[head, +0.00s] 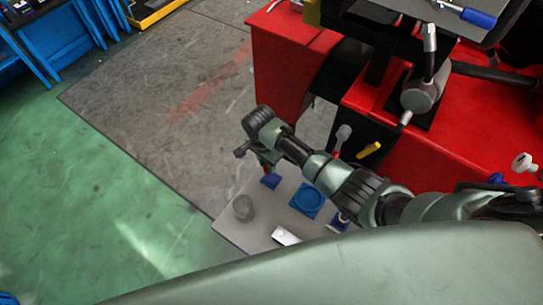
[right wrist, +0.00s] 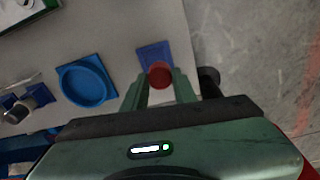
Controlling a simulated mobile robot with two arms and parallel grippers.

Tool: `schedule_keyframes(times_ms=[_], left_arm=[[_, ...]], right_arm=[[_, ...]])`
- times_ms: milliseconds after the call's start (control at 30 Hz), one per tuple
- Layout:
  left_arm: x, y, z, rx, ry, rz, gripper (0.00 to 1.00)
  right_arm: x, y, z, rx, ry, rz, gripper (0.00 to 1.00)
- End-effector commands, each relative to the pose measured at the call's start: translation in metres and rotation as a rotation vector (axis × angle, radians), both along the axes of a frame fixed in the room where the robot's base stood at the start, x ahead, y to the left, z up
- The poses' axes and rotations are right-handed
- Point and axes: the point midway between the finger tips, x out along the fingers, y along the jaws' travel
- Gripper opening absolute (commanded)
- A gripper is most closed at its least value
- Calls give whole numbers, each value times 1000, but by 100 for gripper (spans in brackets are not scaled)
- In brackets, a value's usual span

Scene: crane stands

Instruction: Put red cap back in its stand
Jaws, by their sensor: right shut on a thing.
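My right gripper (right wrist: 160,78) is shut on the red cap (right wrist: 159,72), which shows between its two fingertips in the right wrist view. In the head view the right gripper (head: 264,164) is over the grey table, and its arm mostly hides the cap. A small blue square stand (right wrist: 152,54) lies just beyond the cap in the right wrist view; it also shows below the gripper in the head view (head: 270,181). The cap looks above the stand's near edge; I cannot tell whether they touch. My left gripper is not in view.
A blue holder with a round recess (head: 307,200) stands on the grey table (head: 226,224), right of the small stand. A red machine (head: 440,150) is behind at the right. Open floor lies left.

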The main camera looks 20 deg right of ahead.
Motion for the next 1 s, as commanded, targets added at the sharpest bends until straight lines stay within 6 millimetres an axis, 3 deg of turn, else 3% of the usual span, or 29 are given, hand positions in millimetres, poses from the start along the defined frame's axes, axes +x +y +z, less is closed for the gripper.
schedule_keyframes(times_ms=[200,500,700,1000], left_arm=[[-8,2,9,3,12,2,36],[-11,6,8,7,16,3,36],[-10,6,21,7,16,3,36],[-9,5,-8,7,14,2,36]], right_arm=[[-4,-14,11,82,15,-129,0],[-4,-13,11,83,14,-128,0],[-4,-13,17,80,23,-105,0],[-4,-13,-21,80,21,-106,0]])
